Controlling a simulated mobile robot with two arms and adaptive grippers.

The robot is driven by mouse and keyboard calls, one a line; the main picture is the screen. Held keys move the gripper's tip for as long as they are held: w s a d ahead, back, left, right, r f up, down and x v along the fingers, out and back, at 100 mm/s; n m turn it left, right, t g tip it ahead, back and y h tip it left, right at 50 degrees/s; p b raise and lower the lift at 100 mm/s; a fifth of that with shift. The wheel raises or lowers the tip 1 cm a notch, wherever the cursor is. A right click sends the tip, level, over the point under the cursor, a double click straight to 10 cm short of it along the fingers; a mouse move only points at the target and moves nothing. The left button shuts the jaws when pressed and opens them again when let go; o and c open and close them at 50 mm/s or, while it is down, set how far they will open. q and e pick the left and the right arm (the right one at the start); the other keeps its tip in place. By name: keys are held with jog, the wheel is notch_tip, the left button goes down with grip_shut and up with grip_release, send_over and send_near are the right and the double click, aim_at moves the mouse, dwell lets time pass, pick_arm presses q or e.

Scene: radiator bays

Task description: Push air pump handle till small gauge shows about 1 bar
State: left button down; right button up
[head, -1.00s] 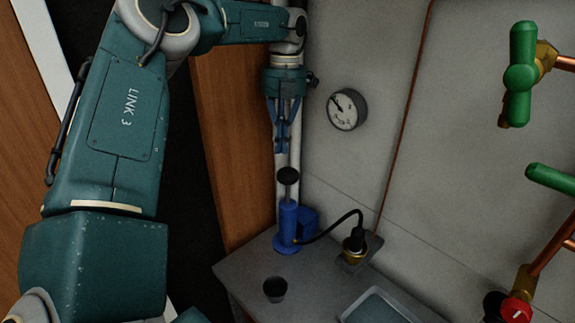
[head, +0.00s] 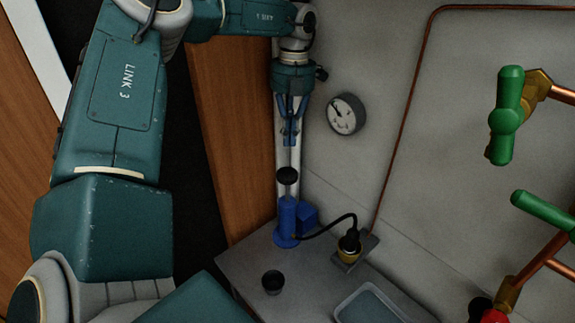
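The blue air pump (head: 287,220) stands upright on the grey bench in the corner. Its round black handle (head: 287,176) sits on a rod above the blue body. My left gripper (head: 290,140) points down from above, its blue fingers close together, above the handle with a gap between them. I cannot tell whether the fingers are fully shut. The small round gauge (head: 346,114) hangs on the wall right of the gripper; its needle points to the upper left, and its numbers are too small to read. My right gripper is not in view.
A black hose runs from the pump to a brass fitting (head: 349,246). A dark cup (head: 272,282) and a shallow tray (head: 378,304) are on the bench (head: 245,262). Green valve handles (head: 506,115) and copper pipes stand at the right.

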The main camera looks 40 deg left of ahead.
aim_at(288, 170)
pick_arm(q)
jog(key=f+b, duration=0.1)
jog(key=f, duration=0.1)
jog(key=f+b, duration=0.1)
jog(key=f, duration=0.1)
jog(key=f+b, duration=0.1)
jog(key=shift+s+f, duration=0.3)
jog(key=shift+f, duration=0.1)
jog(key=shift+d+f, duration=0.1)
jog(key=shift+f, duration=0.5)
jog(key=shift+f+b, duration=0.1)
jog(key=shift+b, duration=0.2)
